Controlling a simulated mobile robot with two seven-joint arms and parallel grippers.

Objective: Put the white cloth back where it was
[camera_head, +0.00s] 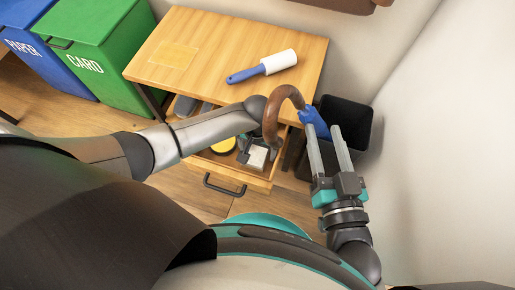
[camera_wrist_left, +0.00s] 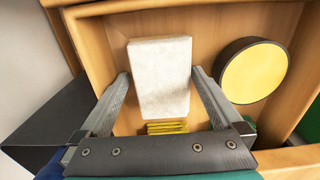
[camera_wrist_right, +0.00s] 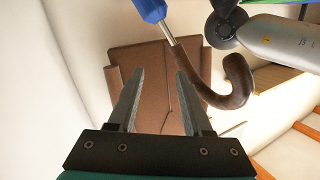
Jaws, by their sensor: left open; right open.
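The white cloth (camera_wrist_left: 160,78) is a folded, block-like white piece lying in the open drawer (camera_head: 262,180). It also shows in the head view (camera_head: 257,158), partly covered by my gripper. My left gripper (camera_wrist_left: 160,75) is open and empty over the drawer (camera_wrist_left: 220,22), with one finger on each side of the cloth. I cannot tell if the fingers touch it. My right gripper (camera_head: 323,132) is open and empty, pointing at the umbrella's side of the table. A pale yellowish square (camera_head: 174,54) marks the tabletop at the left.
A lint roller (camera_head: 263,66) lies on the table (camera_head: 228,40). A round yellow-topped tin (camera_wrist_left: 252,72) and a yellow stack (camera_wrist_left: 165,127) share the drawer. A blue umbrella with a curved brown handle (camera_wrist_right: 238,85) stands by the black bin (camera_head: 350,122). Green (camera_head: 95,50) and blue (camera_head: 40,45) bins stand left.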

